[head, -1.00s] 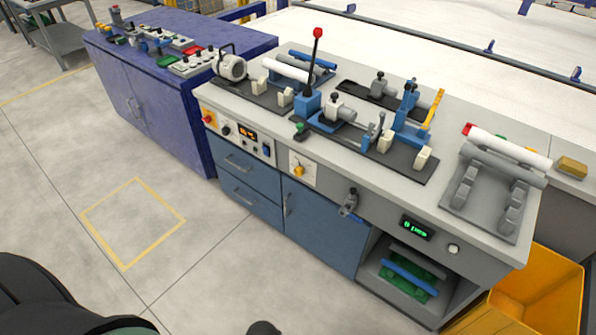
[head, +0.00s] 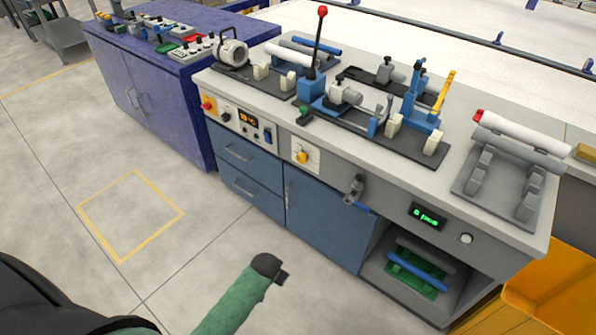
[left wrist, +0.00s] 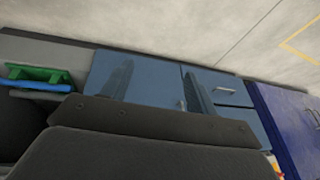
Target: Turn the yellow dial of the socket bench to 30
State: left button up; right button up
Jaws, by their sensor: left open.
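The yellow dial (head: 302,157) sits on a white plate on the front of the socket bench (head: 345,166), left of the clamp-like fitting. It is too small to read its setting. My left gripper (head: 282,276) is at the end of the green arm in the head view, low in front of the blue cabinet and well apart from the dial. In the left wrist view its two dark fingers (left wrist: 158,88) stand apart with nothing between them, in front of the blue doors. The dial cannot be made out clearly there. My right gripper is not in view.
A grey fitting with a blue handle (head: 356,192) juts from the bench front, right of the dial. A green display (head: 429,216) is further right. An open shelf holds a green rack (head: 412,275). A yellow bin (head: 555,295) stands at the right. Floor before the cabinet is clear.

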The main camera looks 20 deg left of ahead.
pick_arm(q)
jog(key=w+a+r+m+t+y+b, duration=0.1)
jog(key=w+a+r+t+y+b, duration=0.3)
jog(key=w+a, duration=0.9)
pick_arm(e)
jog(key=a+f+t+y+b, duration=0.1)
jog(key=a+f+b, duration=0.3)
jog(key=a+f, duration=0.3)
pick_arm(q)
jog(key=w+a+r+m+t+y, duration=0.1)
jog(key=w+a+r+m+t, duration=0.3)
jog(key=w+r, duration=0.45)
jog(key=w+a+r+m+t, duration=0.2)
jog(key=w+r+m+t, duration=0.3)
jog(key=w+r+m, duration=0.3)
jog(key=m+g+h, duration=0.1)
jog(key=m+h, duration=1.2)
jog(key=m, duration=1)
send_near(299, 160)
jog(key=x, duration=0.8)
jog(key=shift+w+d, duration=0.35)
jog(key=shift+w, duration=0.25)
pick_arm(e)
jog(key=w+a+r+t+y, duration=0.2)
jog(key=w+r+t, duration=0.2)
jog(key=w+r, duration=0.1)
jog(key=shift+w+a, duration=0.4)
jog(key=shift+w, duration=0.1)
